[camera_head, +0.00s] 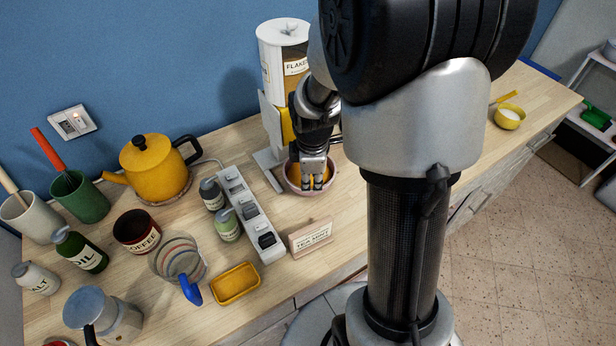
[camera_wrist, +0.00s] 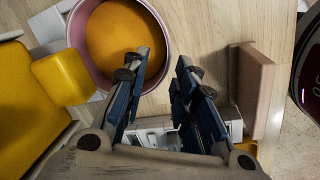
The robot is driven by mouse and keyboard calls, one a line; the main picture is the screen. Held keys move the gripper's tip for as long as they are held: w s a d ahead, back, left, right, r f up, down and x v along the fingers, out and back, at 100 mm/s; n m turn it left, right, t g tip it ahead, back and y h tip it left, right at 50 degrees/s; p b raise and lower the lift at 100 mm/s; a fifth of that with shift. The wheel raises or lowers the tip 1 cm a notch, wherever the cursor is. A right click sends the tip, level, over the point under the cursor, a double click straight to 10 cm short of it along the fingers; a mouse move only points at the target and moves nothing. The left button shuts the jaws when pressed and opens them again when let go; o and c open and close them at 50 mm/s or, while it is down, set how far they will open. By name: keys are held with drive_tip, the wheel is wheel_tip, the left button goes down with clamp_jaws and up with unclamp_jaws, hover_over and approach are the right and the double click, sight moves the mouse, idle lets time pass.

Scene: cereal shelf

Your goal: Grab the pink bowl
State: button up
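The pink bowl (camera_head: 308,192) stands on the wooden counter below the cereal dispenser and holds an orange-yellow content. In the wrist view the pink bowl (camera_wrist: 79,42) is at the upper left, partly covered by one finger. My gripper (camera_head: 313,182) points down at the bowl and hides part of it. In the wrist view my gripper (camera_wrist: 158,68) is open, with one finger across the bowl's near rim and the other to the right of the bowl. A stretch of rim shows by the gap; I cannot tell whether either finger touches it.
The dispenser (camera_head: 282,48) stands behind the bowl. A power strip (camera_head: 247,214) and a tea mint sign (camera_head: 310,238) are nearby. A yellow kettle (camera_head: 155,168), jars, cups and a yellow tray (camera_head: 235,284) crowd the left. A small yellow bowl (camera_head: 509,119) is at the far right.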

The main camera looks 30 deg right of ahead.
sight(311, 189)
wheel_tip(311, 189, down, 5)
drive_tip(key=shift+w+d+f+b, duration=0.15)
drive_tip(key=shift+b, duration=1.05)
clamp_jaws()
